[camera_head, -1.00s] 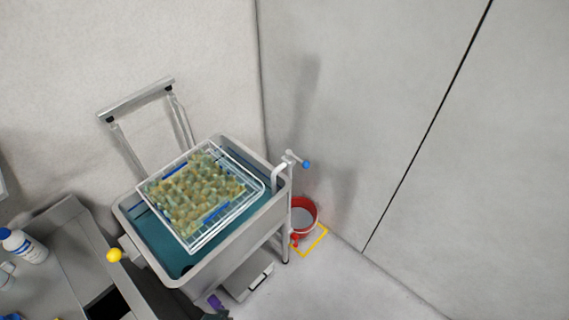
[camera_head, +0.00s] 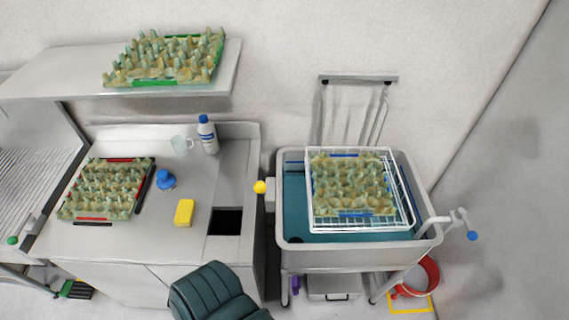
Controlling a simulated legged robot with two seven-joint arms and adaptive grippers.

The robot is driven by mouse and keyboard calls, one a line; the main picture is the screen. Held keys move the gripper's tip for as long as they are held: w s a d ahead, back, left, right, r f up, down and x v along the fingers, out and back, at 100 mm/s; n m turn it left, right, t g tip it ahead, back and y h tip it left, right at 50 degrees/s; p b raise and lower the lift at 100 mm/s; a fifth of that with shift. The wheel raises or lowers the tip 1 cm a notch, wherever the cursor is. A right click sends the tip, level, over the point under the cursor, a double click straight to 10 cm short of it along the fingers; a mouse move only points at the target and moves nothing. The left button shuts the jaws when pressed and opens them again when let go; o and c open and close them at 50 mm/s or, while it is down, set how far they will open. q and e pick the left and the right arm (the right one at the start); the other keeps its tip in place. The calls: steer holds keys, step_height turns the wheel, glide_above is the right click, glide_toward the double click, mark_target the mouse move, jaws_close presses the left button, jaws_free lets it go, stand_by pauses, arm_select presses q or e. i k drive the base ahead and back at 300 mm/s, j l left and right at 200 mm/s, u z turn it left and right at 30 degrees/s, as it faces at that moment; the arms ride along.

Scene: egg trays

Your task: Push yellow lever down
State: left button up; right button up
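The yellow lever shows as a yellow ball knob (camera_head: 260,187) at the left side of the grey sink cart, between the cart and the counter. A grey block joins it to the cart wall. The grey cart basin (camera_head: 292,246) has a teal inside and bears a white wire basket (camera_head: 360,226) with an egg tray (camera_head: 351,184) in it. Neither of my grippers is in view, so nothing of mine is seen touching the knob.
A counter (camera_head: 150,228) on the left bears an egg tray (camera_head: 107,188), a yellow sponge (camera_head: 184,212), a bottle (camera_head: 208,136) and a square dark opening (camera_head: 225,221). A dark green padded chair (camera_head: 215,293) stands in front. A blue-knobbed tap (camera_head: 472,236) is at the cart's right. A red bucket (camera_head: 428,271) stands on the floor.

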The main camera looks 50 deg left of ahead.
mark_target(260, 187)
steer(key=u, duration=1.9)
